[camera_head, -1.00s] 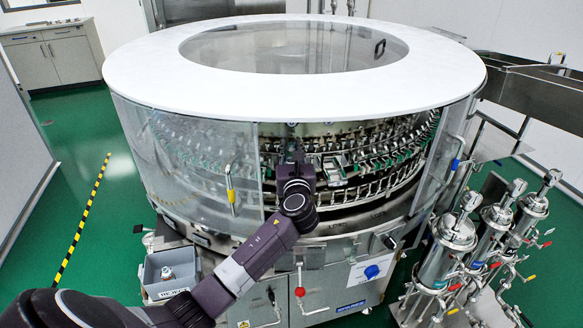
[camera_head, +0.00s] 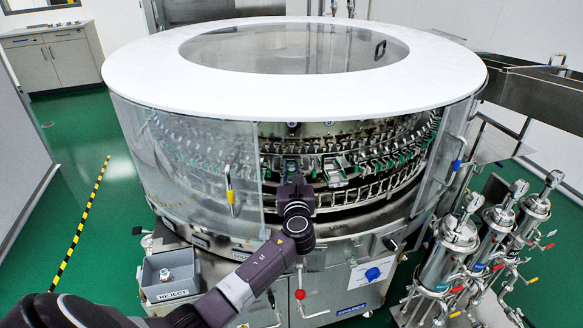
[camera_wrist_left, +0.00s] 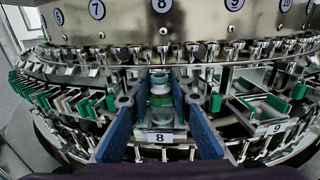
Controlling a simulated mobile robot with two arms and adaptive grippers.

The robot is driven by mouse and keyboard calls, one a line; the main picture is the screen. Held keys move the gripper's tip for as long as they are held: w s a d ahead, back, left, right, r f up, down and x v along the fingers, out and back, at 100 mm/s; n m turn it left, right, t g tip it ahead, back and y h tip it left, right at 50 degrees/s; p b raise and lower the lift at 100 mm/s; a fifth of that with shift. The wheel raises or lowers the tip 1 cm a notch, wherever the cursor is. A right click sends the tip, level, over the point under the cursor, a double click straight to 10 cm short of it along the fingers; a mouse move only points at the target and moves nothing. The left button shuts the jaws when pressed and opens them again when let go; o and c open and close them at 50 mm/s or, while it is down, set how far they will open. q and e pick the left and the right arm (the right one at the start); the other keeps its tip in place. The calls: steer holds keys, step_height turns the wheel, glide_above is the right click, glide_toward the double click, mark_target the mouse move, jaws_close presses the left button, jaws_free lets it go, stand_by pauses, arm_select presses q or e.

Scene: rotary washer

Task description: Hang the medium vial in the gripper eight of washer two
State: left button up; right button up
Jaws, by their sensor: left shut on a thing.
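The rotary washer (camera_head: 190,75) stands in the middle of the head view, with a white ring top and clear panels. My left gripper (camera_head: 291,165) is in its front opening, facing the ring of washer grippers. In the left wrist view, the blue fingers of my left gripper (camera_wrist_left: 160,88) are shut on a clear vial (camera_wrist_left: 160,98) between their tips. The station behind it bears the number plate 8 (camera_wrist_left: 161,6), and a label 8 (camera_wrist_left: 160,138) sits below. The washer gripper behind the vial is partly hidden, so contact cannot be told. My right gripper is not in view.
Green-tipped washer grippers (camera_wrist_left: 62,98) line the ring on both sides, with label 9 (camera_wrist_left: 276,128) on the right. Clear panels flank the opening. A grey REJECT bin (camera_head: 151,290) holds a small vial. Metal canisters (camera_head: 452,238) stand at right.

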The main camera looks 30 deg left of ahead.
arm_select(q)
steer(key=o, duration=0.8)
steer(key=shift+f, duration=0.1)
